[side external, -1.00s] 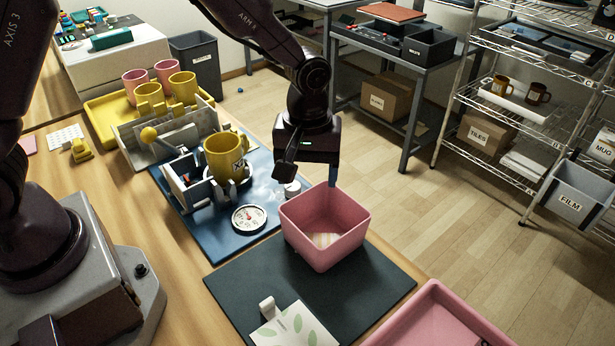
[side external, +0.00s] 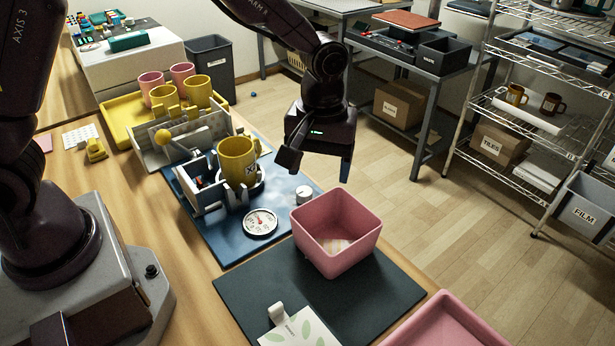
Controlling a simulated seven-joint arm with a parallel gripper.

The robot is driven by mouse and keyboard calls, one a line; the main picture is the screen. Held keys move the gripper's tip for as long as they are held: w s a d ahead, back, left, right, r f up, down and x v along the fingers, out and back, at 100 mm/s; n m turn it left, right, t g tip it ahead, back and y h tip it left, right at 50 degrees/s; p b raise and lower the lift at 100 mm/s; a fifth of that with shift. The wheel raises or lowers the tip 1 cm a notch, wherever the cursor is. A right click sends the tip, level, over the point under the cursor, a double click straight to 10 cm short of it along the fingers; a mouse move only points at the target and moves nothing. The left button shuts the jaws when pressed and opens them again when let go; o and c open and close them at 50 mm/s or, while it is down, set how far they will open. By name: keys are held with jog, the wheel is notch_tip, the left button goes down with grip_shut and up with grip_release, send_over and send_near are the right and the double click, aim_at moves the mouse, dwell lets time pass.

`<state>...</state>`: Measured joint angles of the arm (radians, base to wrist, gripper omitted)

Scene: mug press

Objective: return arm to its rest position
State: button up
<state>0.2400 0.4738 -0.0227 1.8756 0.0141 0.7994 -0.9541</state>
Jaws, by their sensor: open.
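My gripper (side external: 317,163) hangs in the air with its fingers apart and nothing between them. It is above and behind the pink square bin (side external: 352,260), clear of the bin in the picture. My arm reaches down to it from the top of the view. A yellow mug (side external: 236,158) with dark lettering sits upright in the press fixture (side external: 207,193), to the left of my gripper.
A round dial (side external: 260,222) and a small white knob (side external: 304,194) are on the blue base. A yellow tray (side external: 118,120) holds pink and yellow mugs at the back left. A dark mat (side external: 245,292) bears a leaf-patterned packet.

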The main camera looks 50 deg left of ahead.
jog(key=s+a+r+m+t, duration=0.2)
jog(key=s+a+r+m, duration=0.2)
jog(key=s+r, duration=0.4)
jog(key=s+a+r+m+t, duration=0.3)
jog(key=s+a+r, duration=0.3)
jog(key=s+r, duration=0.3)
jog(key=shift+s+m+t, duration=0.3)
jog(key=shift+s+m, duration=0.1)
jog(key=shift+s, duration=0.3)
